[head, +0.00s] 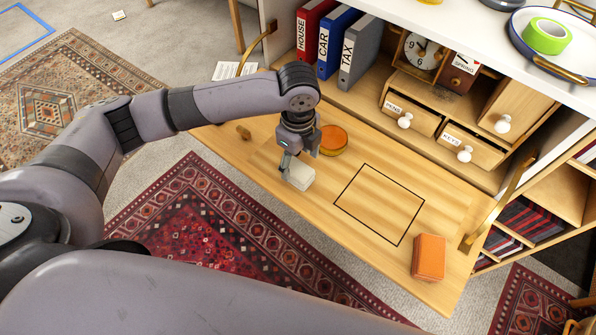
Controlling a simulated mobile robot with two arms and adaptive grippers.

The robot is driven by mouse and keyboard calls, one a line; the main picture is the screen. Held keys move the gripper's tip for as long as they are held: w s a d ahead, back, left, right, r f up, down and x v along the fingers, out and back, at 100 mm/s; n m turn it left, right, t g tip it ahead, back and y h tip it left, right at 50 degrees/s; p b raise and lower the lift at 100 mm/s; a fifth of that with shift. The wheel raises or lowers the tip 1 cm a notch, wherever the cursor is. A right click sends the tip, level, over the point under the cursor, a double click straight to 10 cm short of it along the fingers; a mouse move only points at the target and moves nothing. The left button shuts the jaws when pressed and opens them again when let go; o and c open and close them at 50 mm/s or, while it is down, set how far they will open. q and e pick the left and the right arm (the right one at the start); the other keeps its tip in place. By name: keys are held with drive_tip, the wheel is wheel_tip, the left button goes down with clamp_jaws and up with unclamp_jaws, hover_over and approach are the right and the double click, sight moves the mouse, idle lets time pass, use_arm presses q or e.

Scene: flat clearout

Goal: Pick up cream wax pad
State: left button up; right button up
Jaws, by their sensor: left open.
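A small cream block, which looks like the cream wax pad (301,177), lies on the fold-down wooden desk board (345,256) near its left front part. My left gripper (296,160) points down right at the pad's far end, with its fingers open. One finger shows beside the pad's left far edge and hides a little of it. I cannot tell whether the fingers touch it. My right gripper is not in view.
A round orange-topped tin (333,138) stands close behind my left gripper. An orange block (428,257) sits at the board's right. A black outlined rectangle (378,203) between them is empty. Binders (338,42) and small drawers (411,112) line the back.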

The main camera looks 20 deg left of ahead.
sight(298, 169)
use_arm(q)
wheel_tip(298, 169, down, 5)
drive_tip(key=shift+w+f+p, duration=0.15)
drive_tip(key=shift+p, duration=0.15)
drive_tip(key=c, duration=1.2)
drive_tip(key=shift+r, duration=0.2)
drive_tip(key=shift+c, duration=0.2)
wheel_tip(298, 169, up, 20)
drive_tip(key=shift+f, duration=0.1)
drive_tip(key=o, duration=0.6)
drive_tip(key=c, duration=0.5)
